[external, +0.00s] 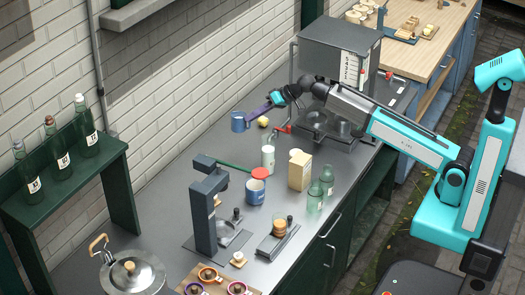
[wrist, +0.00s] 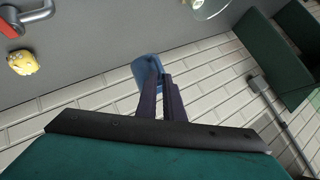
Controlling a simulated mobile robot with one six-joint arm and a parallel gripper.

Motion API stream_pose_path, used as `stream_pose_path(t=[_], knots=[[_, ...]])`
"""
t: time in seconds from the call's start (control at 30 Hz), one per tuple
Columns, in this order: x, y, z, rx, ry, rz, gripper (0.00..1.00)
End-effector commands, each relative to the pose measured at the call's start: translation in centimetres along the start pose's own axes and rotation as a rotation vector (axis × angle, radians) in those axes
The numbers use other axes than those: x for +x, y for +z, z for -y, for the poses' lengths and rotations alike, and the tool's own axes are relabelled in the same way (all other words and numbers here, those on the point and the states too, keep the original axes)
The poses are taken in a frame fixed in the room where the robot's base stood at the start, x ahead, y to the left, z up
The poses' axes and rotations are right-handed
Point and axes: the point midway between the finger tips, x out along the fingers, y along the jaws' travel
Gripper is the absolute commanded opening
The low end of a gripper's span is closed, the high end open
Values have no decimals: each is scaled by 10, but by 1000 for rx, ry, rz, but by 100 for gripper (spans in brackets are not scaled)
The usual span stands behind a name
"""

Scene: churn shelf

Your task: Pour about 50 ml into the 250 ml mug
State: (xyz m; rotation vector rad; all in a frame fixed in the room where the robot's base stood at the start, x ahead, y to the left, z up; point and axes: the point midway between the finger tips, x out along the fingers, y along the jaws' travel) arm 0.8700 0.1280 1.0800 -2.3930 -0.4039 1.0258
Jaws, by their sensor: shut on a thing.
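My gripper (external: 251,116) is shut on a blue cup-like vessel (external: 238,122), held by its right side near the back wall. In the wrist view my gripper (wrist: 160,82) reaches down to the same blue vessel (wrist: 146,68), mostly seen past the fingers; its contents cannot be seen. A blue mug with a pale label (external: 255,191) stands on the counter under or beside a red round lid-like thing (external: 260,173). I cannot read any volume mark on it. A tall glass with whitish contents (external: 268,157) stands behind that mug.
A cream carton (external: 299,170) and green glass bottles (external: 315,195) stand right of the mug. A dark press-like stand (external: 207,205) is at front left. A yellow lump (external: 263,121) lies near my gripper, also in the wrist view (wrist: 22,62).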

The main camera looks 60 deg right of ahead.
Motion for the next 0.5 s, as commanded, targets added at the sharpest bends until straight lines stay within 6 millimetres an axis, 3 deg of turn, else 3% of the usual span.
stream_pose_path(t=[0.3,0.5], knots=[[-20,-21,19,-3,1,-3,0],[-14,-2,33,-4,5,-4,0]])
